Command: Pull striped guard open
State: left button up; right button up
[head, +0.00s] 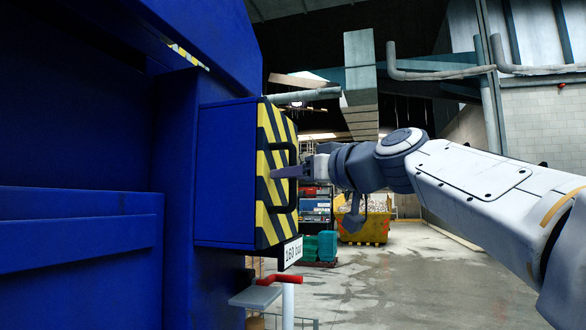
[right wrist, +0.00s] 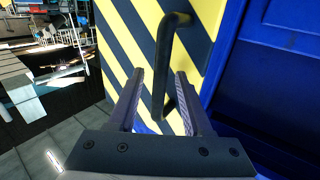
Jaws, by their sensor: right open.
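The striped guard (head: 272,215), with yellow and black diagonal stripes, is the face of a blue box at the machine's side. It fills the middle of the right wrist view (right wrist: 205,38). A black bar handle (head: 293,180) stands out from it, and it also shows in the right wrist view (right wrist: 161,62). My right gripper (head: 283,172) is open at the handle. In the right wrist view its fingers (right wrist: 160,78) lie on either side of the bar, which runs between them. I cannot tell whether either finger touches the bar. My left gripper is not in view.
The blue machine (head: 80,250) fills the left side. A "160 bar" sign (head: 291,253) hangs below the guard, above a red handle (head: 280,279) on a post. A yellow skip (head: 365,228) stands farther back. The concrete floor (head: 400,285) at the right is clear.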

grip_shut()
dwell(1.4)
